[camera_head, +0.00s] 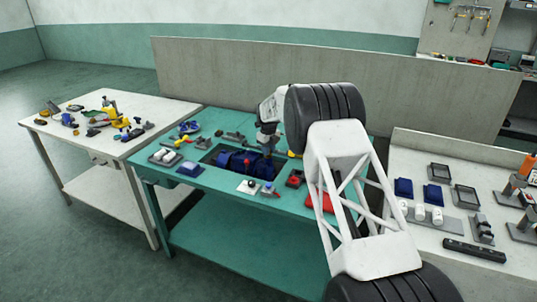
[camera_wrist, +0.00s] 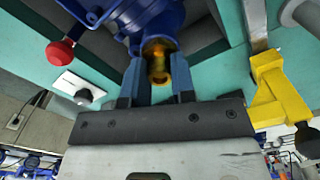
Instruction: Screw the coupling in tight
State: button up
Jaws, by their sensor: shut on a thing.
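The brass-coloured coupling (camera_wrist: 157,54) shows in the wrist view, at the near end of the blue pump body (camera_wrist: 150,17). In the head view the blue pump (camera_head: 235,160) lies in the dark recess of the green bench (camera_head: 225,215). My arm's end stands over the pump's right part, and the coupling cannot be made out there.
Side tables with parts (camera_head: 85,155) (camera_head: 450,262) flank the bench.

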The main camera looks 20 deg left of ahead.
jog(key=o, duration=0.6)
jog(key=shift+r, duration=0.1)
jog(key=shift+r, duration=2.15)
